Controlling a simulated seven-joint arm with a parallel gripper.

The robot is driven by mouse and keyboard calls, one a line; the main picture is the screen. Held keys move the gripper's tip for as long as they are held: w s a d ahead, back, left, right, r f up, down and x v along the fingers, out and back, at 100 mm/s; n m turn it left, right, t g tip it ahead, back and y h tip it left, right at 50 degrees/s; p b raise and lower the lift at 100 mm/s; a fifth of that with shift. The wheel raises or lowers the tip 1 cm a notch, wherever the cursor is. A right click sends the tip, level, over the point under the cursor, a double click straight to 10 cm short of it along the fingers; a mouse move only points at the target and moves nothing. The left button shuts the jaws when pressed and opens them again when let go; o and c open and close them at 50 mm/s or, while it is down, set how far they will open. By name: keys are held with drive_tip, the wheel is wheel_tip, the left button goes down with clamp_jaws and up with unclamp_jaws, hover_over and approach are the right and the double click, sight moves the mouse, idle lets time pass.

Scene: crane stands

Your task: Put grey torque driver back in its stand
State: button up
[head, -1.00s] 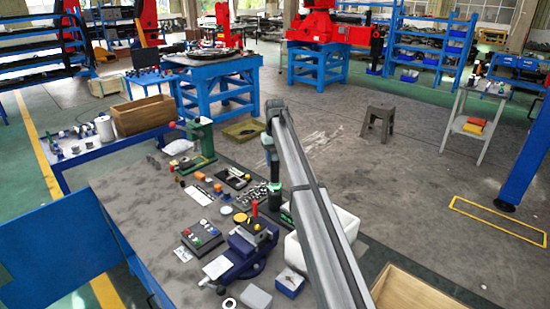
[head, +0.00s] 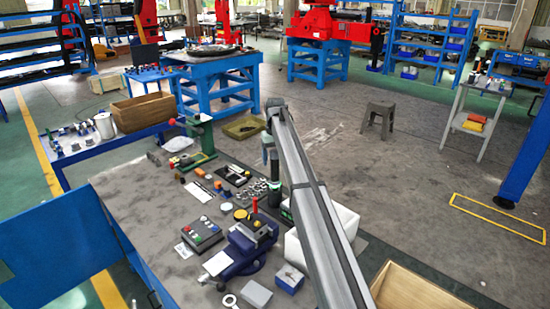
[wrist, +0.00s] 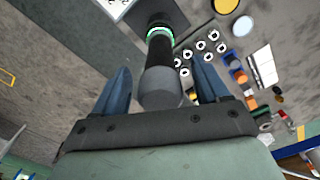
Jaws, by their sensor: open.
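A tool with a rounded grey end (wrist: 160,88), a dark body and a bright green ring appears between my fingers in the wrist view; I take it as the grey torque driver. In the head view its dark upright body (head: 274,168) stands at the bench's right side, partly behind my arm. My gripper (wrist: 161,85) is open, with blue fingers on both sides of the grey end and visible gaps to it. In the head view my gripper (head: 268,147) is mostly hidden by the arm. I cannot tell which part near the driver's base is its stand.
A blue vise (head: 240,252), a button box (head: 202,236), a small blue box (head: 290,279) and a grey box (head: 257,294) crowd the near bench. The bench's left side (head: 130,200) is clear.

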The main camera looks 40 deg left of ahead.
drive_tip(key=shift+r, duration=0.15)
drive_tip(key=shift+r, duration=2.35)
drive_tip(key=shift+r, duration=0.15)
wheel_tip(320, 180, up, 14)
drive_tip(key=shift+f, duration=0.2)
